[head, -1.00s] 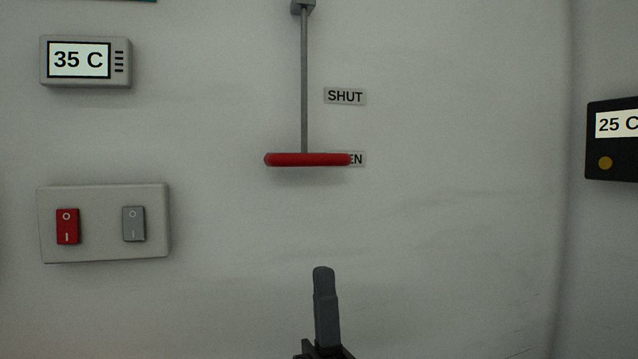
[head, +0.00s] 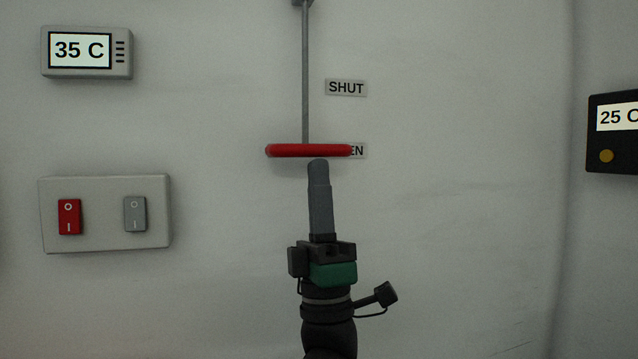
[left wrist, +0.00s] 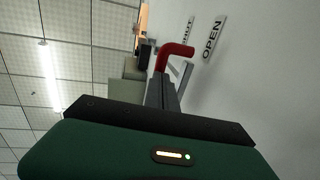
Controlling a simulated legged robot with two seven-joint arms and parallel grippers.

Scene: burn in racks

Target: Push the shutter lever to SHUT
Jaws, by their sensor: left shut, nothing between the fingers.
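The shutter lever is a grey vertical rod (head: 305,75) with a red horizontal handle (head: 300,151) at its lower end. The handle is level with the OPEN label (head: 359,151) and partly covers it. The SHUT label (head: 346,88) is higher on the wall. My left gripper (head: 318,165) is shut and empty, pointing up with its tip just below the handle. In the left wrist view the red handle (left wrist: 176,50) shows just beyond my fingertips, near the OPEN label (left wrist: 213,39). I cannot tell whether they touch. My right gripper is not in view.
A 35 C display (head: 86,51) and a plate with two rocker switches (head: 104,239) are on the wall at the left. A dark 25 C unit (head: 612,150) is on the side wall at the right.

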